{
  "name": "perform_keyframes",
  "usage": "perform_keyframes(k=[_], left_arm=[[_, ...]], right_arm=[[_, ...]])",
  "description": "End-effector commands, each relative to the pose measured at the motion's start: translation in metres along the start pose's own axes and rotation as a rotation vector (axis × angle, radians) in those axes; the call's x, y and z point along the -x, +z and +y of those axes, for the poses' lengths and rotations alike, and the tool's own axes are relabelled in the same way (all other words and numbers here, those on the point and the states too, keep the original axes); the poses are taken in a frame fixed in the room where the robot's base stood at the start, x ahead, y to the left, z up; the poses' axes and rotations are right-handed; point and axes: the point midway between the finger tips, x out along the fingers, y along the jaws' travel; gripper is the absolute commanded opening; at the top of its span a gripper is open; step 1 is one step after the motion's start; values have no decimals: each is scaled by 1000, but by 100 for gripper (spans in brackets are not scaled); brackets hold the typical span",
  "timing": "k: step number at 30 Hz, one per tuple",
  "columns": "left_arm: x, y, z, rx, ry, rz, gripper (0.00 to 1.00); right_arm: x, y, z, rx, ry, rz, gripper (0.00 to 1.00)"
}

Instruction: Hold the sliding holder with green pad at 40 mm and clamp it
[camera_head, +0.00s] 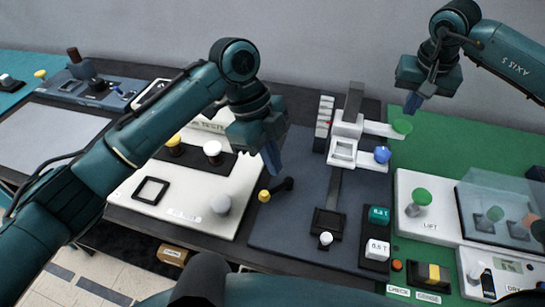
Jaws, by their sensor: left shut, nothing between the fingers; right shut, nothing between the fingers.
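The sliding holder (343,152) is a white block on a grey rail on the dark blue-grey plate. A white arm runs right from it to a round green pad (402,126). A blue knob (382,155) sits at its right side, on a lower white part. My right gripper (412,104) is shut, just above the green pad in the picture; I cannot tell whether it touches. I cannot read the 40 mm mark.
A white stand with red marks (324,116) is left of the holder. A white LIFT box with a green knob (421,196) and a clear cover (500,205) fill the right. The green mat behind is clear.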

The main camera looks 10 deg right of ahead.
Motion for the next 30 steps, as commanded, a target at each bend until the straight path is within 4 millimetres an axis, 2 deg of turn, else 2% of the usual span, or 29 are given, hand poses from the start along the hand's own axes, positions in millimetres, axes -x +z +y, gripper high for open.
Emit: perform_keyframes(k=[18,30], left_arm=[[0,0,0,0,0,0,0],[0,0,0,0,0,0,0]], right_arm=[[43,-9,-1,1,-2,1,0],[49,-10,0,0,0,1,0]])
